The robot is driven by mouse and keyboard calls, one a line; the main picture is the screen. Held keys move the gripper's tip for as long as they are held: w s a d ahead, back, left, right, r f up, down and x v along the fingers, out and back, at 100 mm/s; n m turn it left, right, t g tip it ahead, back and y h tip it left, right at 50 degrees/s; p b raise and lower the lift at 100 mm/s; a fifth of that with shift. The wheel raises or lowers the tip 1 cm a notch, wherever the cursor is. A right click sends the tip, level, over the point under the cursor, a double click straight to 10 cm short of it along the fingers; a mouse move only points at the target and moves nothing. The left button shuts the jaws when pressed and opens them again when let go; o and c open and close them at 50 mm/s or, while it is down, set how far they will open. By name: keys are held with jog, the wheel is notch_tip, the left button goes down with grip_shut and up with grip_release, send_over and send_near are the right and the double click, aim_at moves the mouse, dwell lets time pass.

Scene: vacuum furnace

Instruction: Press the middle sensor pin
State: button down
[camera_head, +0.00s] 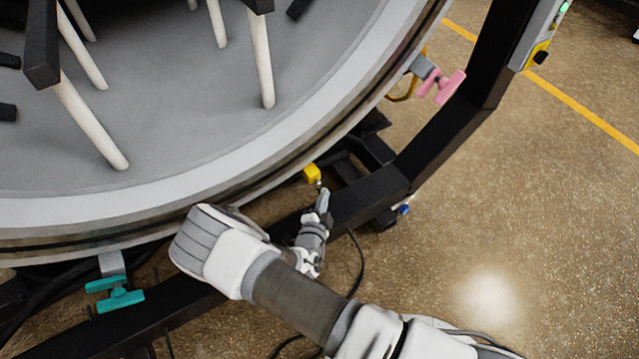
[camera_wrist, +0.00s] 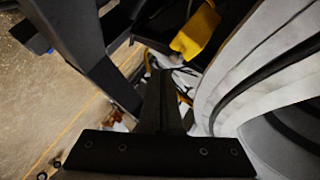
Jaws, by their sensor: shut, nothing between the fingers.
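A small yellow sensor block (camera_head: 312,173) sits at the lower rim of the round furnace door, with a short pin (camera_head: 319,184) below it. My gripper (camera_head: 324,194) is shut and empty. Its tips are just below the pin in the head view; I cannot tell whether they touch. In the wrist view the yellow block (camera_wrist: 196,32) is above and right of my shut fingers (camera_wrist: 160,74). The pin cannot be made out there.
The large round furnace flange (camera_head: 300,140) curves above my arm. A black frame beam (camera_head: 370,196) runs close beside my gripper. A pink clamp handle (camera_head: 441,86) is at the upper right and a teal one (camera_head: 115,294) at the lower left. Open floor (camera_head: 520,220) lies right.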

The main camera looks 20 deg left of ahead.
jog(key=shift+s+d+p, duration=0.35)
jog(key=shift+s+d, duration=0.5)
jog(key=shift+d, duration=0.15)
jog(key=shift+s+d+p, duration=0.3)
jog(key=shift+s+d, duration=0.5)
jog(key=shift+d, duration=0.2)
